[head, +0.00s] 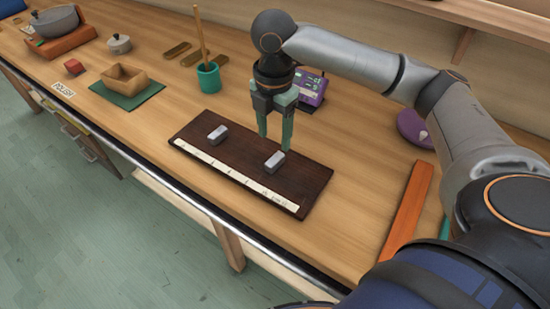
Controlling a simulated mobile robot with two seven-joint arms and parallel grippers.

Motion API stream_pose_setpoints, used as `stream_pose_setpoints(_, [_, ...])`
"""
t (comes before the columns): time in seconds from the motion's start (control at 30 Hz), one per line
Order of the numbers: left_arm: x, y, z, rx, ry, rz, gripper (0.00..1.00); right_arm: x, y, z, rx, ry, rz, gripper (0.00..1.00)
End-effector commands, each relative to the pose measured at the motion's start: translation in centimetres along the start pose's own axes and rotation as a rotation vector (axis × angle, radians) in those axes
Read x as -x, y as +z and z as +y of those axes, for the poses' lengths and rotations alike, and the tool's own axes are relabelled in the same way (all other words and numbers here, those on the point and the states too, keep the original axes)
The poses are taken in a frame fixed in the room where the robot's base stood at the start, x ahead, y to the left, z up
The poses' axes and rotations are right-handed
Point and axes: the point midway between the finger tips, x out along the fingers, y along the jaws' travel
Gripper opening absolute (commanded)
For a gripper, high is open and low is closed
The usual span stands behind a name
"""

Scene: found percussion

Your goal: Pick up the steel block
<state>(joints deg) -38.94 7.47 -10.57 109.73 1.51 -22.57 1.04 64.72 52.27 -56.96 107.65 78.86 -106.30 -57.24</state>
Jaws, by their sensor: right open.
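Two small grey metal-looking blocks lie on a dark wooden board with a pale marked strip along its front edge (240,178). One grey block (217,133) is at the board's left. The other grey block (274,162) is nearer the board's right end. I cannot tell by look which is the steel one. My right gripper (275,142) points down with its green fingers apart and empty, over the rear of the board. Its fingertips appear just behind the right block. Whether they touch the board is unclear. My left gripper is out of view.
A purple device (311,90) stands behind my right gripper. A teal cup with a stick (208,77) is behind the board. A wooden box (125,79) sits on a green mat at left. An orange bar (408,209) lies at right. Bare tabletop surrounds the board.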

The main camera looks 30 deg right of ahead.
Motion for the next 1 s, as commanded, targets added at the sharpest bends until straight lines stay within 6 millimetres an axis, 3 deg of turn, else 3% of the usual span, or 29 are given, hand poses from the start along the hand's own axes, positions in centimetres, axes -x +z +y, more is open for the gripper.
stream_pose_setpoints(0.27, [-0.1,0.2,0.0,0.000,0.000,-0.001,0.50,-2.6,0.0,-0.1,0.000,-0.002,0.000,0.62])
stream_pose_setpoints(0.53, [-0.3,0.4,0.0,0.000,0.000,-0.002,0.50,-6.4,0.0,-0.4,0.001,-0.002,0.000,0.62])
stream_pose_setpoints(0.87, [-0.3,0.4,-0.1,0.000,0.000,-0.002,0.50,-7.1,0.0,-0.3,0.001,0.002,0.000,0.62])
stream_pose_setpoints(1.0, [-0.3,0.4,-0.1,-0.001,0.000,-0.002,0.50,-7.0,0.0,-0.3,0.001,0.002,0.000,0.47])
